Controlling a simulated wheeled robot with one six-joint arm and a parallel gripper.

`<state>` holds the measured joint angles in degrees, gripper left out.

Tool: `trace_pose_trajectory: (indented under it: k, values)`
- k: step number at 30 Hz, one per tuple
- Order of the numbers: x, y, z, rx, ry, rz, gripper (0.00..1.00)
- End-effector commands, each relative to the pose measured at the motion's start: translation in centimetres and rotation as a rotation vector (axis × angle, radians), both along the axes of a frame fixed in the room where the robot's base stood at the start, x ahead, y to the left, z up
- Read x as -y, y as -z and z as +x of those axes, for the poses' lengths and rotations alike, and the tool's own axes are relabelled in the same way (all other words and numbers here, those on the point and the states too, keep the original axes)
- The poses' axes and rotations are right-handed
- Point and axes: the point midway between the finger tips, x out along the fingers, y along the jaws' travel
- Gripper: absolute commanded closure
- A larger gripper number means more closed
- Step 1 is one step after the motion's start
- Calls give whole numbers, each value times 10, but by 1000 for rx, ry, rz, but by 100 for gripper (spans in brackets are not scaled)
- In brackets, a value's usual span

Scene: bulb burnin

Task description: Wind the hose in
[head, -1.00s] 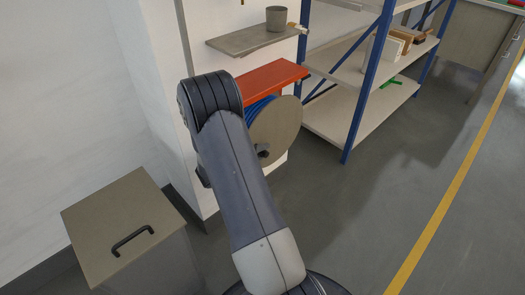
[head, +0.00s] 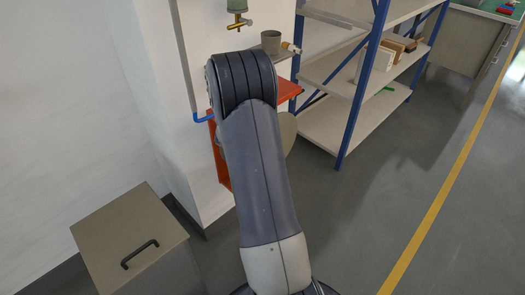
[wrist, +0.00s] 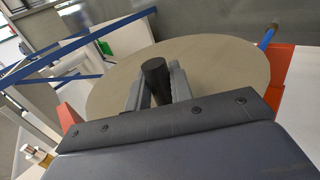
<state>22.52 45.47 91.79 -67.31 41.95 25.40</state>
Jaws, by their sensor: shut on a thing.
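The hose reel shows its round tan side disc (wrist: 215,60) in the wrist view, within an orange-red bracket (wrist: 287,62). A dark cylindrical crank handle (wrist: 155,80) stands out from the disc. My gripper (wrist: 157,92) is shut on this handle, with a grey finger on each side. A short piece of blue hose (wrist: 268,37) shows at the disc's upper right edge. In the head view my arm hides most of the reel; only the disc's right edge (head: 289,133) and parts of the bracket (head: 222,160) show. Blue hose (head: 203,118) shows left of my arm.
A small shelf with a grey cup (head: 271,42) is above the reel, near a brass tap (head: 238,22). A blue-posted rack (head: 352,100) stands to the right. A lidded bin (head: 130,245) stands at lower left. The floor right of my arm is clear.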

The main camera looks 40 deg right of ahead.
Motion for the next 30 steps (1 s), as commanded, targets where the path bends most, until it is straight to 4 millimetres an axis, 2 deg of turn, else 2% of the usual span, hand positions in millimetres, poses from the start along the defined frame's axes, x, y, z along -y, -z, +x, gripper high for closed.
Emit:
trace_pose_trajectory:
  k: [20, 21, 28, 30]
  values:
    - [7, -6, 0, 0, 2, -5, 100]
    - [7, -6, 0, 0, 2, -5, 78]
    - [6, -5, 0, 0, 1, -3, 59]
    - [6, -5, 0, 0, 1, -3, 59]
